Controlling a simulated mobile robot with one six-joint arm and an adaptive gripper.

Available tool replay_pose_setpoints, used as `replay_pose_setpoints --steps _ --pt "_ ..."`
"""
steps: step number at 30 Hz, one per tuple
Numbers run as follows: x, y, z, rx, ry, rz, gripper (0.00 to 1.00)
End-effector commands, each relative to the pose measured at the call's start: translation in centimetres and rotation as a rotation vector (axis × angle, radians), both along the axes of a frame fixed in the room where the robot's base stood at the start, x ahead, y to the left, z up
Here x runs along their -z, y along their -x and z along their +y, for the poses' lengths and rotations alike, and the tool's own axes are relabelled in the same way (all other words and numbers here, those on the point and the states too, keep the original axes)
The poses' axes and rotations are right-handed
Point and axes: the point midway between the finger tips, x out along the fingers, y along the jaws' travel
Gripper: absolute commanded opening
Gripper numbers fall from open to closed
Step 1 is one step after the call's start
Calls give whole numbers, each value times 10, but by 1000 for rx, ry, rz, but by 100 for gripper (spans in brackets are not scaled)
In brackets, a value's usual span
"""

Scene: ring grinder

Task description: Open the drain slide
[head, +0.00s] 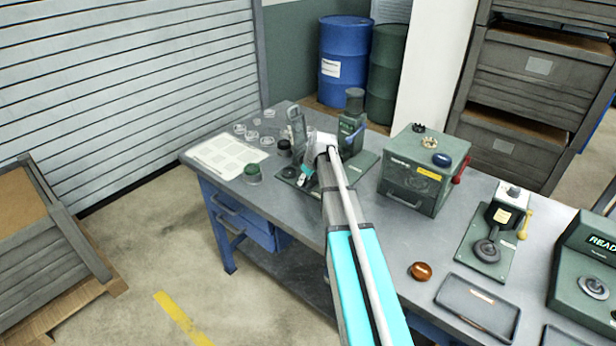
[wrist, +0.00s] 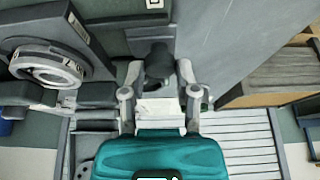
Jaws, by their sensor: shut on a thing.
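In the wrist view, my gripper (wrist: 159,68) has its two grey fingers on either side of a dark knob (wrist: 158,60) and is shut on it. The knob sits at the edge of a dark green-grey machine body (wrist: 105,38); I cannot tell for certain that it belongs to the drain slide. In the head view, my gripper (head: 310,168) is low at the green grinder (head: 351,135) on the grey bench. My arm hides part of the machine, and the slide's own opening cannot be made out.
A pale ring (wrist: 46,68) is beside my gripper in the wrist view. Small clear rings and a green-lidded jar (head: 252,173) are left of the grinder.

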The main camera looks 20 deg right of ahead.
Motion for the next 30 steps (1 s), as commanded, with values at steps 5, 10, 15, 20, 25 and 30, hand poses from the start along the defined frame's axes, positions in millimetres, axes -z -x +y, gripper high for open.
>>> replay_pose_setpoints --steps 5,10,15,20,25,30 --pt "0 0 -1 0 0 2 0" --pt "0 0 -1 0 0 1 69" --pt "0 0 -1 0 0 1 75" --pt "0 0 -1 0 0 1 75" --pt "0 -1 -2 0 0 1 75" --pt "0 -6 -10 1 0 0 75"
